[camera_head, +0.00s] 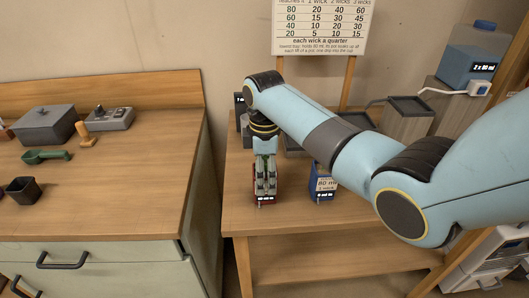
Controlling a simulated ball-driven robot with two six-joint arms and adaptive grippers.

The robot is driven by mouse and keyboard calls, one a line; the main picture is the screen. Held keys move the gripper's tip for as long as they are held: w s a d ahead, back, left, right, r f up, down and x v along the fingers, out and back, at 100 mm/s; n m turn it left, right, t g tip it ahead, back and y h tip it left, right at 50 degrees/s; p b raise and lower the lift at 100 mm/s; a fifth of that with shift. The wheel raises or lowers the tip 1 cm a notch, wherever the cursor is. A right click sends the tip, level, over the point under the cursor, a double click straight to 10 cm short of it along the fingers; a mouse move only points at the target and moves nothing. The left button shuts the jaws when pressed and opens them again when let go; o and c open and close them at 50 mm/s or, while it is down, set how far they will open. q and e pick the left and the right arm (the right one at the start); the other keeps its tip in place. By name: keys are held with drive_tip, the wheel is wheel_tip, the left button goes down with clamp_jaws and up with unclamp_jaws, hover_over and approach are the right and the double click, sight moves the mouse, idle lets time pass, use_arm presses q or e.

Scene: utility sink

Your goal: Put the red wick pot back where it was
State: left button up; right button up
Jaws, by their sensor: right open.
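The red wick pot (256,198) stands upright on the wooden table, near its front left part, with a small lit display on its front. My right gripper (264,188) points down over the pot with its jaws open, and its fingers hide much of the pot. I cannot tell whether the fingers touch it. A blue pot (323,187) with a label and a display stands to the right of the red pot. My left gripper is out of view.
Dark containers and grey blocks (405,122) stand behind, partly hidden by my right arm. A sign (320,27) stands at the back. A blue jug (470,65) stands at right. The left counter (130,165) holds a grey box (45,125), green scoop (47,156) and dark cup (23,190).

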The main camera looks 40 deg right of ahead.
wheel_tip(320, 180, up, 9)
drive_tip(key=shift+f, duration=0.1)
drive_tip(key=shift+s, duration=0.1)
idle(0.5)
drive_tip(key=s+a+f+m+t, duration=0.1)
drive_tip(key=s+f+m, duration=0.3)
drive_tip(key=s, duration=0.7)
drive_tip(key=s+a+r+m+t, duration=0.1)
drive_tip(key=s+r+m, duration=0.2)
drive_tip(key=s, duration=0.5)
drive_tip(key=s+a+r+m+t, duration=0.1)
drive_tip(key=s+r+m+t, duration=0.2)
drive_tip(key=s, duration=0.5)
wheel_tip(320, 180, down, 37)
drive_tip(key=d+m+g+b, duration=0.1)
drive_tip(key=d+g+b, duration=0.15)
drive_tip(key=b, duration=0.75)
drive_tip(key=s+f+g+b, duration=0.1)
drive_tip(key=s+f+b, duration=0.6)
drive_tip(key=s+f, duration=1.2)
wheel_tip(320, 180, down, 5)
drive_tip(key=shift+s+d+r+h+b, duration=0.15)
drive_tip(key=shift+s+d+h+b, duration=0.15)
drive_tip(key=shift+d+h+b, duration=0.1)
